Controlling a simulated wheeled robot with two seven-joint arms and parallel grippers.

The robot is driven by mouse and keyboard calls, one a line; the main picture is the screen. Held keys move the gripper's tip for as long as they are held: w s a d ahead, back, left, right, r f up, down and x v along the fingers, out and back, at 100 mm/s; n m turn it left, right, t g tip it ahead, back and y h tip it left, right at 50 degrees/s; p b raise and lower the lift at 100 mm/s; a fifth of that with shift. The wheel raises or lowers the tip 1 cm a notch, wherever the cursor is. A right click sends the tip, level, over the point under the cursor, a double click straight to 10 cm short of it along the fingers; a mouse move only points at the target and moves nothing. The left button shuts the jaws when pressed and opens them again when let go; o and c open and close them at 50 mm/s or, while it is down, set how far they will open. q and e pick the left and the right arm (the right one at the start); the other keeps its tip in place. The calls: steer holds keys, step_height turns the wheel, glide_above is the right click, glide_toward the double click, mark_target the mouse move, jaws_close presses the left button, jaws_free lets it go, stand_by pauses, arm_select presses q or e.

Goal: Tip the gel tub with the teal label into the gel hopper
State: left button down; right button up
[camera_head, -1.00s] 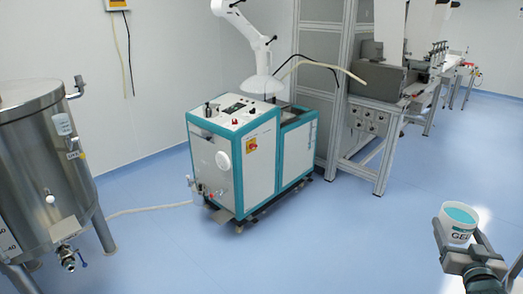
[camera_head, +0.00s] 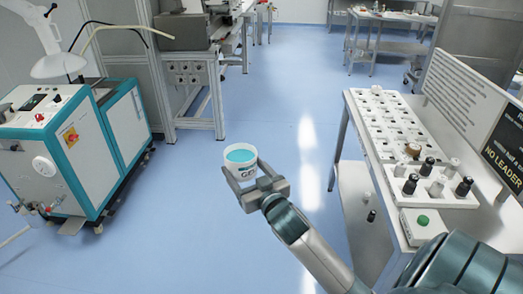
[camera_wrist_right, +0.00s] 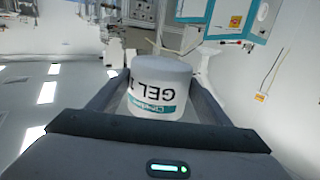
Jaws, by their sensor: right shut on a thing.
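The gel tub (camera_head: 240,163) is a white cup with teal gel showing at its open top and dark lettering on its side. My right gripper (camera_head: 244,175) is shut on it and holds it roughly upright above the floor. In the right wrist view the tub (camera_wrist_right: 158,84) sits between the two fingers, with a teal band on its label and the lettering upside down. A white and teal machine (camera_head: 50,140) stands at the left under a white extraction hood (camera_head: 57,64). I cannot make out a hopper opening on it. My left gripper is not in view.
A bench at the right carries a white rack (camera_head: 385,125) with several dark-topped items and a box with a green button (camera_head: 422,220). Printed signs (camera_head: 465,95) stand behind it. A grey-framed machine (camera_head: 195,75) stands at the back. Blue floor (camera_head: 285,80) is clear between.

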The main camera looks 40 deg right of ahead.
steer(key=s+a+r+n+y, duration=0.1)
steer(key=s+a, duration=0.1)
steer(key=a, duration=0.6)
steer(key=s+a+r+n+y, duration=0.1)
steer(key=s+a+y, duration=0.1)
steer(key=a, duration=0.7)
steer(key=shift+s+a+r, duration=0.3)
steer(key=shift+s+r, duration=0.05)
steer(key=shift+s, duration=0.4)
steer(key=shift+d, duration=0.1)
